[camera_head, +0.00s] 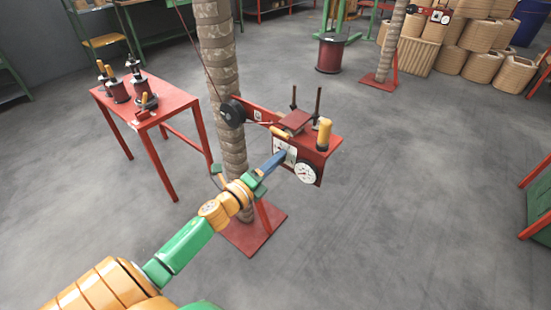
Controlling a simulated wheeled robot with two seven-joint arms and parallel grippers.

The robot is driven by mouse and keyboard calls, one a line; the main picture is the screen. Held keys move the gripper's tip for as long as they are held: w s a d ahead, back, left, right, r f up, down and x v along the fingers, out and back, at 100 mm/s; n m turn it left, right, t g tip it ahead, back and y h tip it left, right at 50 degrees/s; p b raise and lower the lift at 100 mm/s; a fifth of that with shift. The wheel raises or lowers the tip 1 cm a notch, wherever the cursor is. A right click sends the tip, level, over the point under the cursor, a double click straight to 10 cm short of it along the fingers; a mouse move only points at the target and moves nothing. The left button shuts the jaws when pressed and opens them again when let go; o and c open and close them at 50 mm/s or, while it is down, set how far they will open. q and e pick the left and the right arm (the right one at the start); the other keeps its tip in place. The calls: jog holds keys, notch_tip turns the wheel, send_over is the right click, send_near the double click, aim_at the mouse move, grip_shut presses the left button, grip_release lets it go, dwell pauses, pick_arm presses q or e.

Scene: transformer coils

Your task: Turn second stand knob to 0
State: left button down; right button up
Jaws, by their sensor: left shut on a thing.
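A red stand box (318,148) is mounted beside a rope-wrapped column (228,110). Its front has a white panel (290,152) and a round white dial (306,172). My left gripper (281,158) reaches up from the lower left, with its blue fingers at the panel. It is shut on the stand knob, which the fingers hide, so its setting cannot be read. A second, farther stand (438,15) with a similar dial is beside another column at the upper right. My right gripper is not in view.
A yellow handle (323,134) and dark rods stand on the box. A red table (150,102) with several spools is at the left. Open grey floor (420,200) extends to the right.

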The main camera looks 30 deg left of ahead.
pick_arm(q)
jog(key=shift+r+n+p, duration=0.15)
jog(key=shift+n+p, duration=2.4)
jog(key=shift+n, duration=5.25)
jog(key=shift+c, duration=2.4)
grip_release()
jog(key=s, duration=0.7)
jog(key=shift+a+p, duration=0.35)
